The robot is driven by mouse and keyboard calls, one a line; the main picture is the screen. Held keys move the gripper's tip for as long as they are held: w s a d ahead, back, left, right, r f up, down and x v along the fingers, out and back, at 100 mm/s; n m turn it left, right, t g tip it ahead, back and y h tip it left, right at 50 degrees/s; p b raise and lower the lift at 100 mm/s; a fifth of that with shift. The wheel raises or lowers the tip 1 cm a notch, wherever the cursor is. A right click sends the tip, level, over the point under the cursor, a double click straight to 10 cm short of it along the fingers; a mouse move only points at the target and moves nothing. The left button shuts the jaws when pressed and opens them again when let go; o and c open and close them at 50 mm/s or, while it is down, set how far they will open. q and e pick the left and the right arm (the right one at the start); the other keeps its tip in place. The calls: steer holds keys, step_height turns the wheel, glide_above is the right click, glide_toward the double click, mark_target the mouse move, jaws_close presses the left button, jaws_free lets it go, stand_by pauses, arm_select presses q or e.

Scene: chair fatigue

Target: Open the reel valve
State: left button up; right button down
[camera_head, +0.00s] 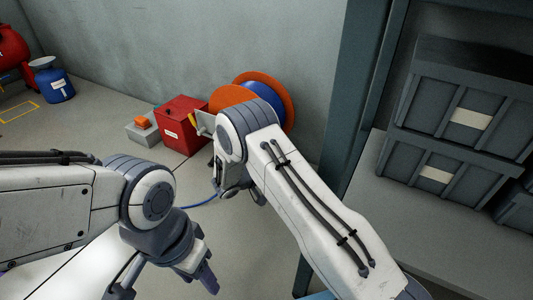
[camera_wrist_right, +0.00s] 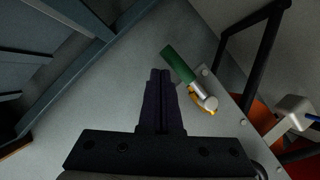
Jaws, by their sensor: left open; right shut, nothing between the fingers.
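The valve shows in the right wrist view with a green lever (camera_wrist_right: 179,64) and a silver and brass fitting (camera_wrist_right: 204,98) beside a grey metal plate. My right gripper (camera_wrist_right: 161,72) is shut and empty; in that picture its fingertips lie just left of the lever, and I cannot tell if they touch it. In the head view the orange and blue reel (camera_head: 276,90) stands against the wall, partly behind my right arm, which also hides the valve. My left gripper (camera_head: 158,284) is open and empty at the bottom of the head view, well away from the reel.
A red box (camera_head: 181,122) and a grey box with an orange top (camera_head: 143,128) stand left of the reel. A blue container (camera_head: 55,84) is farther left. Stacked dark crates (camera_head: 465,90) fill a shelf at right. A black frame (camera_wrist_right: 262,55) rises beside the valve.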

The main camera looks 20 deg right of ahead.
steer(key=p+v, duration=0.4)
steer(key=v, duration=0.5)
steer(key=shift+s+a+r, duration=0.15)
steer(key=shift+s+a, duration=0.05)
steer(key=shift+a, duration=0.05)
